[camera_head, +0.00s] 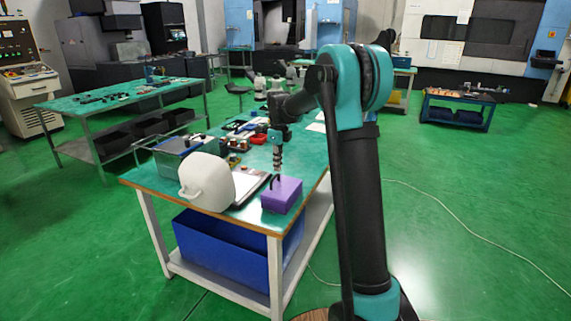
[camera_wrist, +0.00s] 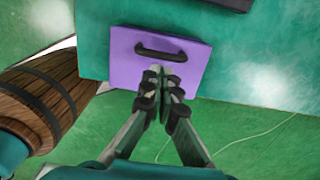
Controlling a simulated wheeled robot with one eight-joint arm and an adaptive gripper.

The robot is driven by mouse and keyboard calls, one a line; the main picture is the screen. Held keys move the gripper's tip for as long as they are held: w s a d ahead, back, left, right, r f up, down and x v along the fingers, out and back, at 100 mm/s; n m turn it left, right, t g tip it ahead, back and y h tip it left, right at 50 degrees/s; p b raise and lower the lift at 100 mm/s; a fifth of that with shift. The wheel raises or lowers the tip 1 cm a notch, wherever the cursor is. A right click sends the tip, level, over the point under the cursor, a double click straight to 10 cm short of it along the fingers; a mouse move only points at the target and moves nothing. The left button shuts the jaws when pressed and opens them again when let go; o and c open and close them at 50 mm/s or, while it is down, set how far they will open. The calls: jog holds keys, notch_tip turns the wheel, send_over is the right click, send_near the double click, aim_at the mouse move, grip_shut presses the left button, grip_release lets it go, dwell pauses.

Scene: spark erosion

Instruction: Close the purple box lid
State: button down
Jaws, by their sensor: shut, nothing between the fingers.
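The purple box (camera_head: 282,196) stands on the near right corner of the green-topped table. It looks like a closed block with its lid lying flat on top. In the wrist view the purple lid (camera_wrist: 120,67) shows from above, with a dark arched handle (camera_wrist: 174,52) near its far edge. My gripper (camera_wrist: 155,71) has its fingers together and empty, with the tips over the lid below the handle. I cannot tell whether the tips touch it. In the head view my gripper (camera_head: 275,174) points down just above the box, and my arm comes in from the right.
A wire basket (camera_head: 180,146) and small parts lie farther back. A blue bin (camera_head: 225,247) sits on the lower shelf. A wooden barrel (camera_wrist: 50,85) stands at left in the wrist view.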

aim_at(282, 184)
jog(key=shift+w+a+f, duration=0.3)
jog(key=shift+a+f, duration=0.15)
jog(key=shift+a, duration=0.05)
jog(key=shift+w+a+f, duration=0.25)
jog(key=shift+a+f, duration=0.2)
jog(key=shift+w+a+f, duration=0.3)
jog(key=shift+a+f, duration=0.3)
jog(key=shift+f, duration=0.25)
